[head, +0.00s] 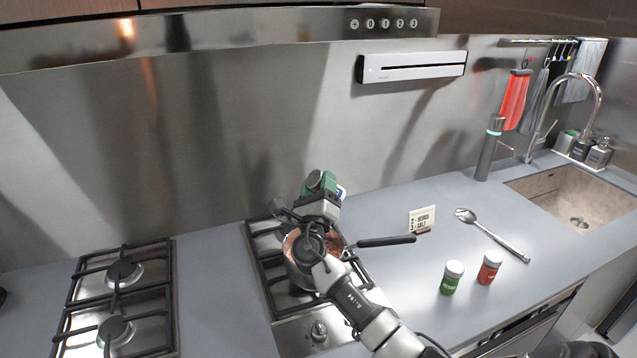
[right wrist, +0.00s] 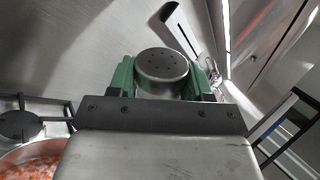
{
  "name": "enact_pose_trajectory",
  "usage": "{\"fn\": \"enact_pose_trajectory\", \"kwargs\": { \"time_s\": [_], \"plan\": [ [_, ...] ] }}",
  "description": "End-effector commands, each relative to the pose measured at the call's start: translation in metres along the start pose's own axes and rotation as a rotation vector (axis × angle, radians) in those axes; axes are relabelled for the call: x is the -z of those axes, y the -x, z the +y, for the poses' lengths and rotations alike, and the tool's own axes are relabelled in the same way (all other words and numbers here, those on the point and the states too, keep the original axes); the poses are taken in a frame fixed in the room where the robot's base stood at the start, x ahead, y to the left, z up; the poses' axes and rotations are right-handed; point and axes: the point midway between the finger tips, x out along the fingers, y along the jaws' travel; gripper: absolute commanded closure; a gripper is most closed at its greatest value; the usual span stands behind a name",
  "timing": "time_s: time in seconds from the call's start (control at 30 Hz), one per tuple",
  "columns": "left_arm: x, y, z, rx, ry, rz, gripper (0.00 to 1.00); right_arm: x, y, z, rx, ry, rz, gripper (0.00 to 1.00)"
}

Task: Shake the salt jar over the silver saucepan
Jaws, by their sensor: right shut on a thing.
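My right gripper (head: 322,184) is shut on a jar, its green fingers on either side of it. In the right wrist view the jar's silver perforated cap (right wrist: 162,66) sits between the fingers (right wrist: 160,80). In the head view only a small white and blue part of the jar (head: 341,192) shows; its label cannot be read. The silver saucepan (head: 292,262), with a black handle and reddish food inside, stands on the right hob, partly hidden by my right arm. The gripper appears above the saucepan's far side. The saucepan's rim also shows in the right wrist view (right wrist: 12,156). My left gripper is out of view.
A green jar (head: 449,280) and a red jar (head: 489,270) stand on the counter at right. A small card (head: 422,220) and a spoon (head: 492,235) are behind them. The sink (head: 560,197) is far right. A second hob (head: 120,300) is left.

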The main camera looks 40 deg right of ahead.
Motion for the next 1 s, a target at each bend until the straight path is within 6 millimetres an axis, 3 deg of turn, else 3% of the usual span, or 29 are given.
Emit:
{"fn": "enact_pose_trajectory", "kwargs": {
  "time_s": [0.47, 0.8, 1.0],
  "plan": [
    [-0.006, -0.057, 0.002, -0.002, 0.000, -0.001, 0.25, 0.033, 0.017, 0.021, -0.001, 0.231, -0.180, 0.76],
    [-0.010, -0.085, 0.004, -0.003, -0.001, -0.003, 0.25, 0.041, 0.018, 0.022, 0.001, 0.724, -0.563, 0.76],
    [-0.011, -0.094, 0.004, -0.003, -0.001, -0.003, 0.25, 0.038, 0.018, 0.022, 0.001, 0.880, -0.684, 0.76]
  ]
}}
